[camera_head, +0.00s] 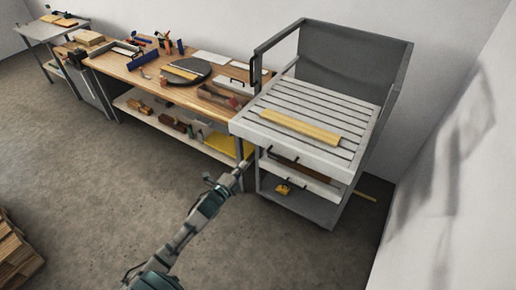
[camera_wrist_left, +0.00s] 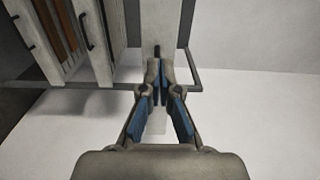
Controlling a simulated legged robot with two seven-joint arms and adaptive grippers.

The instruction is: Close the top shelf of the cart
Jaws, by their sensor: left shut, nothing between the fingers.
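The cart has a slatted light-grey top shelf (camera_head: 300,110) that juts out at the front past the lower frame. A yellow bar (camera_head: 299,127) lies on the slats. Below are white drawer fronts with black handles, one (camera_head: 284,161) under the shelf's front edge. My left gripper (camera_head: 243,168) is low at the cart's front left corner, below the shelf. In the left wrist view its blue-padded fingers (camera_wrist_left: 159,72) meet at the tips and hold nothing. A pale panel with a small dark piece is just beyond the tips; contact cannot be told. My right gripper is not in view.
A wooden workbench (camera_head: 135,69) with tools and a round dark plate (camera_head: 186,71) adjoins the cart's left. A white wall (camera_head: 455,120) is close on the right. Wooden pallets (camera_head: 18,250) are at lower left. The floor (camera_head: 110,190) before the bench is clear.

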